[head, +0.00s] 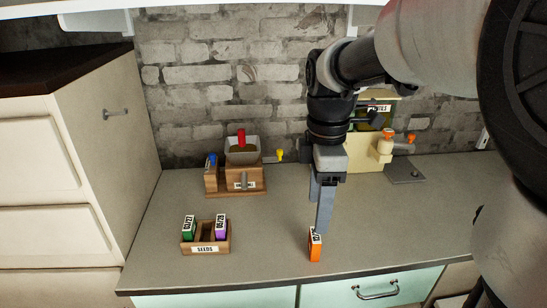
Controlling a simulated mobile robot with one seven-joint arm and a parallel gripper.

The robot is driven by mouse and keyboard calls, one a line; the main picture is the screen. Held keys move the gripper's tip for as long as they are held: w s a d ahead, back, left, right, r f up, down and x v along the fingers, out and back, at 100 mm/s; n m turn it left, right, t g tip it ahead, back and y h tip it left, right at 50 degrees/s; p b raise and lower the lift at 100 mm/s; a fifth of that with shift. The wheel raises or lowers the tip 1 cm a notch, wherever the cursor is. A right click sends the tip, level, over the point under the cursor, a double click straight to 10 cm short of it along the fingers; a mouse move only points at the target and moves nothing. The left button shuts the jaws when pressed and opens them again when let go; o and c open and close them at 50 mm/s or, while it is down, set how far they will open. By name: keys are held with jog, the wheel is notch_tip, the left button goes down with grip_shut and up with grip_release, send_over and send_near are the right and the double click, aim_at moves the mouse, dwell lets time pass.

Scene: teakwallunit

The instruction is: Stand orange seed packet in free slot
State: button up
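The orange seed packet (315,250) stands upright on the grey counter near its front edge, with a white label at its top partly hidden. My gripper (321,222) points down at the packet's top. Its near finger overlaps the label in the picture; whether the fingers close on the packet cannot be told. The wooden seed box (188,248), labelled SEEDS, sits on the counter to the left. A green packet (188,230) stands in its left slot and a purple packet (221,229) in its right slot. The middle slot between them is empty.
Behind the box is a wooden stand (255,186) with a bowl-like hopper and red, blue and yellow parts. A cream machine (367,155) with orange knobs stands at the back right. A tall cabinet (110,150) bounds the left. The counter (270,235) between box and packet is clear.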

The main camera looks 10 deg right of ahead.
aim_at(314, 244)
notch_tip(314, 244, down, 8)
jog(key=shift+d+r+b, duration=0.1)
jog(key=shift+b, duration=0.65)
jog(key=c, duration=1.1)
